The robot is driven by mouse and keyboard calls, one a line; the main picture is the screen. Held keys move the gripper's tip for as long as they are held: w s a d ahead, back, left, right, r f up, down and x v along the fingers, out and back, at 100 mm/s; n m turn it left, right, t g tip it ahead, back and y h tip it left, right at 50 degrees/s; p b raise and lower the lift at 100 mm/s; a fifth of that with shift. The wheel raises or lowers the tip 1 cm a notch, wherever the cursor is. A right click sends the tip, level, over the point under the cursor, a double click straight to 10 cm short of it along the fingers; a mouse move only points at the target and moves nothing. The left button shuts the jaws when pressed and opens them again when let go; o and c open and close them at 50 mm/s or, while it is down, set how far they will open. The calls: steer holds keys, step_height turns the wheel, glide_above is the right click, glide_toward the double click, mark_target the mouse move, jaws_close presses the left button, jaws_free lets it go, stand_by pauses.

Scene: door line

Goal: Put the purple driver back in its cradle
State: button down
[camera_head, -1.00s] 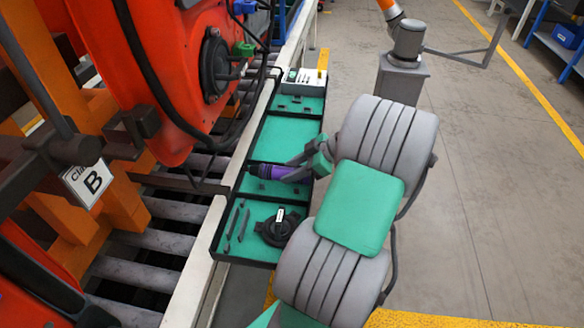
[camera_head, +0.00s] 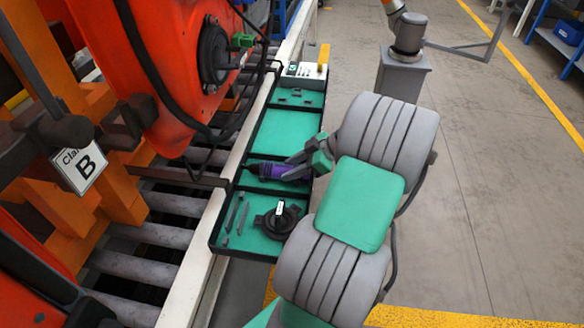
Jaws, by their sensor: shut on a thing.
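The purple driver (camera_head: 270,170) lies roughly level over the green-lined tray (camera_head: 268,187), pointing left, at the narrow compartment between the large empty one and the front one. My gripper (camera_head: 297,170) comes in from the right and is shut on the driver's right end, which its fingers partly hide. I cannot tell whether the driver touches the tray floor or is held just above it. No cradle for it can be made out clearly; the driver and gripper cover that part of the tray.
A black round tool with a white-marked knob (camera_head: 279,220) and several thin dark tools (camera_head: 236,217) lie in the front compartment. A white control box (camera_head: 305,75) stands at the tray's far end. The conveyor rail (camera_head: 215,215) and orange machine (camera_head: 165,70) flank the left.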

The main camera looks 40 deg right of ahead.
steer(key=shift+f, duration=0.2)
steer(key=c, duration=0.8)
jaws_free()
steer(key=shift+o, duration=0.2)
steer(key=p+v, duration=0.1)
steer(key=v, duration=0.6)
steer(key=shift+s+d+r, duration=0.2)
steer(key=shift+r, duration=0.05)
steer(key=shift+s, duration=0.15)
